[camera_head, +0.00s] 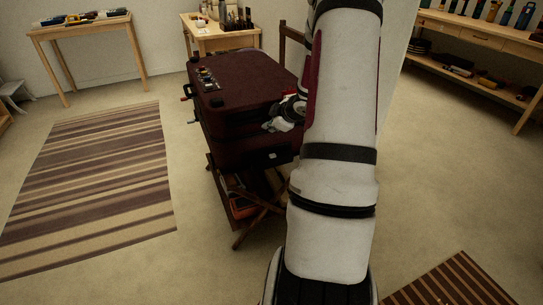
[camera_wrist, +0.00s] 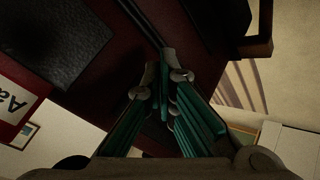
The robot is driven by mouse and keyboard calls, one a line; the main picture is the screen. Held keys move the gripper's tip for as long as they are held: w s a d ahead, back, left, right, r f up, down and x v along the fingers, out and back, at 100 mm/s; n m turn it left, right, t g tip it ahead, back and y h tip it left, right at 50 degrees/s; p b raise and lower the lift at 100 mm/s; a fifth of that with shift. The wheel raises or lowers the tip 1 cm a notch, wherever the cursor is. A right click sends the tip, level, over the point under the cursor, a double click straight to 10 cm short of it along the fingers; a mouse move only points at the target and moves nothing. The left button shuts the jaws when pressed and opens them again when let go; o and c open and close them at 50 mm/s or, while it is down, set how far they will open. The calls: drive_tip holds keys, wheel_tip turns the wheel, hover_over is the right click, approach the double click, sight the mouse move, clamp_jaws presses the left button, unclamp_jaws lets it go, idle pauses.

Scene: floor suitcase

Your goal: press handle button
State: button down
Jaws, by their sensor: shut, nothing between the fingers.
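A dark red suitcase (camera_head: 243,90) lies flat on a folding wooden stand, with black corners and small items on top. My gripper (camera_head: 278,122) is at the suitcase's right side, partly hidden behind my arm. In the wrist view my gripper (camera_wrist: 164,80) has its green fingers together, with nothing between them. The tips point at the dark red suitcase surface (camera_wrist: 110,90), near a thin dark seam. I cannot tell whether they touch it. I cannot make out the handle button in either view. A dark bar-shaped part (camera_wrist: 256,46) shows at the upper right, perhaps a handle.
The wooden stand (camera_head: 262,207) spreads its legs under the suitcase. A striped rug (camera_head: 95,180) lies at left. Tables with items stand at the back left (camera_head: 85,28) and back centre (camera_head: 222,40), and shelves (camera_head: 480,35) at right.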

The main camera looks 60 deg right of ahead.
drive_tip(key=shift+f, duration=0.1)
drive_tip(key=b, duration=0.8)
hover_over(271, 156)
wheel_tip(271, 156, down, 8)
drive_tip(key=shift+a+r, duration=0.1)
drive_tip(key=shift+r, duration=0.1)
drive_tip(key=shift+f+b, duration=0.3)
drive_tip(key=shift+f, duration=0.2)
drive_tip(key=shift+f, duration=0.15)
idle(0.4)
drive_tip(key=shift+f, duration=0.25)
drive_tip(key=shift+f+b, duration=0.45)
drive_tip(key=shift+f, duration=0.05)
idle(0.8)
drive_tip(key=shift+r, duration=0.1)
drive_tip(key=shift+s+r+p, duration=0.1)
drive_tip(key=shift+r+p, duration=0.7)
drive_tip(key=shift+p, duration=0.25)
